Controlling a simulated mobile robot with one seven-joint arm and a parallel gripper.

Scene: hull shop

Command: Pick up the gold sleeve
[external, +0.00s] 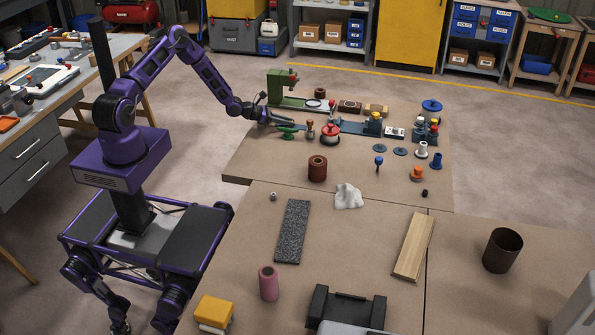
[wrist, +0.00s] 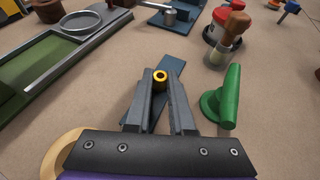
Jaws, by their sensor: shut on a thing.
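The gold sleeve (wrist: 160,72) is a small, shiny gold ring with a dark bore, seen end-on in the wrist view. My gripper (wrist: 160,84) is shut on it, with the sleeve between the two grey fingertips. A blue flat piece (wrist: 172,66) lies behind and below the fingertips. In the external view my gripper (external: 279,120) is low over the left part of the far bench, and the sleeve is too small to make out there. I cannot tell whether the sleeve touches the bench.
A green handled piece (wrist: 222,102) stands close right of my fingers. A wood-handled tool (wrist: 232,37) and a red-topped container (external: 329,132) are beyond it. A green machine bed (wrist: 55,60) lies at the left. Part of a wooden ring (wrist: 58,150) shows beside my gripper. The bench front is clearer.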

